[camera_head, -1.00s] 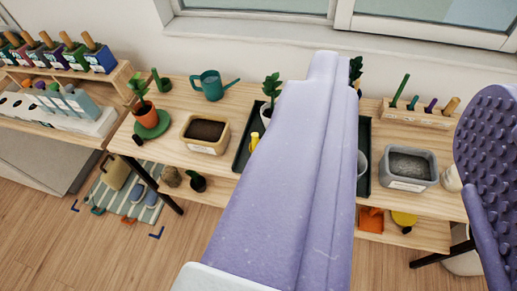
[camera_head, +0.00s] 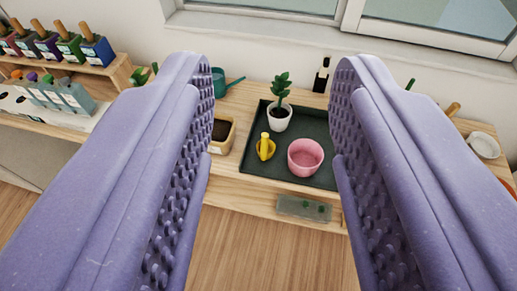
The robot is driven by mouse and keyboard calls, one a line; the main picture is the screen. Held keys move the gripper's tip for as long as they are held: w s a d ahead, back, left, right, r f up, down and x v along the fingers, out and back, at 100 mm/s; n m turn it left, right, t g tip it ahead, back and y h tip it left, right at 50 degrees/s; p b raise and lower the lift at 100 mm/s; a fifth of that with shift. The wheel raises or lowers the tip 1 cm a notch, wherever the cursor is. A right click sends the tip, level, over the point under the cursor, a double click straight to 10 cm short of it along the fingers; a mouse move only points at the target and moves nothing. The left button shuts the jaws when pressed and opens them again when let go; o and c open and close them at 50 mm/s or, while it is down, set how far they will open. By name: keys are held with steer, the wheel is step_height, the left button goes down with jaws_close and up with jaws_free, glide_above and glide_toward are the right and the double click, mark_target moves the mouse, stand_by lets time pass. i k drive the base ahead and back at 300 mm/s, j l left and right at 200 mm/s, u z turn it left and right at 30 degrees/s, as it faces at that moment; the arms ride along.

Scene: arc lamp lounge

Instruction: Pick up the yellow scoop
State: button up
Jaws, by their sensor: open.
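The yellow scoop (camera_head: 265,148) sits on the dark tray (camera_head: 312,126), left of a pink pot (camera_head: 305,157) and in front of a small potted plant (camera_head: 280,112). Its handle points up. My gripper (camera_head: 268,75) is open, with its two purple studded fingers spread wide on the left and right of the picture. The scoop shows in the gap between the fingers, farther off and below. Nothing is between the fingers close up.
A planter of soil (camera_head: 221,134) stands left of the tray, partly behind my left finger. A teal watering can (camera_head: 221,84) is behind it. A dark bottle (camera_head: 321,75) stands at the back by the wall. A white cup (camera_head: 484,145) is at the right.

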mark_target(266, 148)
steer(key=z, duration=0.3)
steer(key=u, duration=0.3)
steer(key=i+l, duration=0.1)
steer(key=i, duration=0.4)
steer(key=i+l+u, duration=0.15)
steer(key=i, duration=0.3)
steer(key=i+l, duration=0.1)
steer(key=i, duration=0.4)
steer(key=j+u, duration=0.05)
